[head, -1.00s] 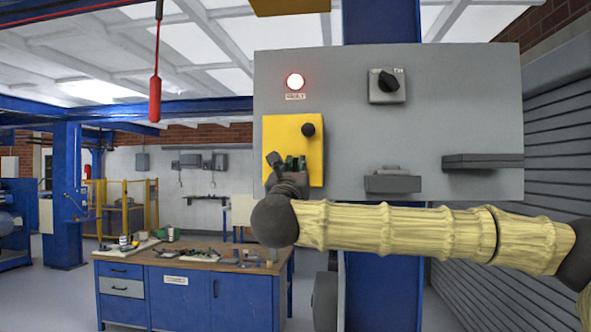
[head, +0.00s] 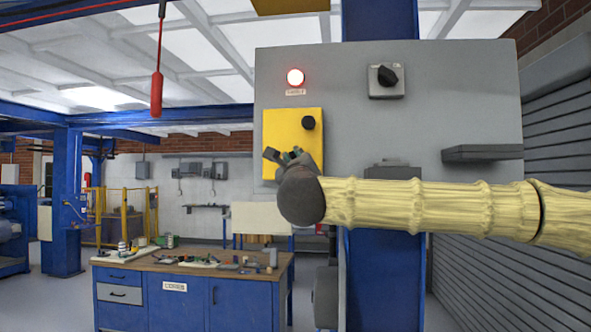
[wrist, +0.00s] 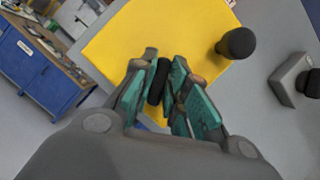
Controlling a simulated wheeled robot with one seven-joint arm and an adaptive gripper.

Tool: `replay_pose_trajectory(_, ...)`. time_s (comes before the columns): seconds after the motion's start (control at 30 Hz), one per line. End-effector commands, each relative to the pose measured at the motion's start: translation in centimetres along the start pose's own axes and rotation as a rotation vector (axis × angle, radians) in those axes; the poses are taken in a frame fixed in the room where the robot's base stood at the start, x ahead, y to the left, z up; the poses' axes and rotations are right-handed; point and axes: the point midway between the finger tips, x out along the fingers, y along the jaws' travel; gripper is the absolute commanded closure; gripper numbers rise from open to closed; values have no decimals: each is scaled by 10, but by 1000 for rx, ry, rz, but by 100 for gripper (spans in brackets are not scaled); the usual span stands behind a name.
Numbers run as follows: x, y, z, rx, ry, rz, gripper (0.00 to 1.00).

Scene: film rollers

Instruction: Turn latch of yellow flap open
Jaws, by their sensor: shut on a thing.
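The yellow flap (head: 285,130) is on the left part of a grey panel, and it fills the upper middle of the wrist view (wrist: 150,35). A black round knob (head: 308,123) sits near its upper right corner; it also shows in the wrist view (wrist: 237,43). My gripper (head: 283,155) is at the lower part of the flap. In the wrist view my gripper (wrist: 162,88) has its teal-padded fingers shut on a black elongated latch (wrist: 161,75) standing out from the flap. The latch is hidden by my gripper in the head view.
The grey panel (head: 440,110) carries a lit red lamp (head: 295,77), a rotary switch (head: 386,80), a dark shelf (head: 482,153) and a grey bracket (head: 393,170) just above my arm. A workbench (head: 200,264) stands at the lower left.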

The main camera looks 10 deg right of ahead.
Motion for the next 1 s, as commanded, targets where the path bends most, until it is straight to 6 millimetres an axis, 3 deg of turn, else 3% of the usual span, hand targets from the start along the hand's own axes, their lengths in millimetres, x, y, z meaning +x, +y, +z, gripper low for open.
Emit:
replay_pose_trajectory(0.6, 4, -8, 8, -533, -2, 210, 100)
replay_pose_trajectory(1.0, 4, -7, 7, -779, 0, 312, 100)
